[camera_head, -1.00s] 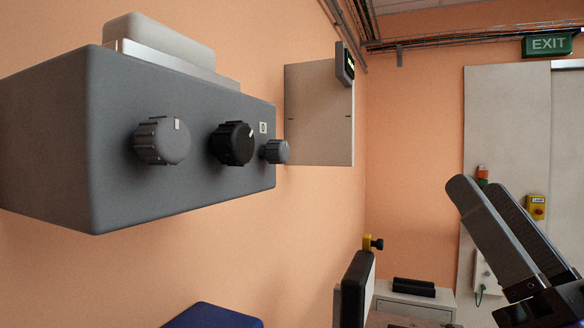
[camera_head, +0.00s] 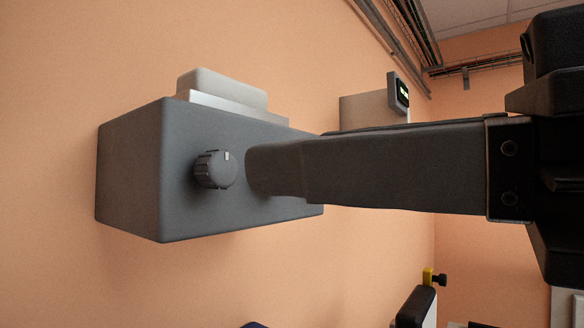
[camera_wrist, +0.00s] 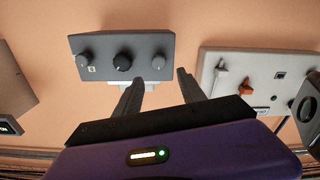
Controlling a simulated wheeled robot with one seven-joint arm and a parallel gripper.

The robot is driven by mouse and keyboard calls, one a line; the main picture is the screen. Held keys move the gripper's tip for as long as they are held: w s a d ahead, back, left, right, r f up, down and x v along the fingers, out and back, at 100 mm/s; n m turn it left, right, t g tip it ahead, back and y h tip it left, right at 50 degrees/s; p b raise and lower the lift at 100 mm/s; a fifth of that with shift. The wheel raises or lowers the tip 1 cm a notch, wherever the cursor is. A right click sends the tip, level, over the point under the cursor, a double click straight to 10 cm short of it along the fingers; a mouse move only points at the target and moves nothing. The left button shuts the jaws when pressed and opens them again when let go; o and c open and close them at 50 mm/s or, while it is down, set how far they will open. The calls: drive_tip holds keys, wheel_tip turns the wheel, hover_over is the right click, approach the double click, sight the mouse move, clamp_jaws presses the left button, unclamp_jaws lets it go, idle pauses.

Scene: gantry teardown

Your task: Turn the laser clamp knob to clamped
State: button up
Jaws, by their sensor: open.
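A dark grey box (camera_head: 130,190) on the wall carries a row of knobs. In the head view its ribbed grey knob (camera_head: 215,169) with a white mark pointing up is clear. My gripper (camera_head: 265,169) extends in from the right and hides the rest of the row. In the wrist view the row shows a small grey knob (camera_wrist: 82,60), a black knob (camera_wrist: 122,61) and the ribbed grey knob (camera_wrist: 158,61). My gripper (camera_wrist: 161,74) is open and empty, its fingertips either side of the ribbed grey knob in that picture. I cannot tell their distance from it. No clamp label is readable.
In the wrist view a pale panel (camera_wrist: 250,65) with orange-red and white switches is right of the grey box. A pale cabinet (camera_head: 365,110) with a small display is beyond the box in the head view. A black-topped object with a yellow fitting (camera_head: 428,278) stands below.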

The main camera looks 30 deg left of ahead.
sight(226, 171)
drive_tip(key=a, duration=0.2)
drive_tip(key=a+p, duration=0.1)
drive_tip(key=a, duration=0.4)
drive_tip(key=shift+w+a+f, duration=0.25)
drive_tip(key=shift+w+a, duration=0.1)
drive_tip(key=shift+w, duration=0.05)
drive_tip(key=shift+c, duration=0.2)
drive_tip(key=shift+p, duration=0.3)
clamp_jaws()
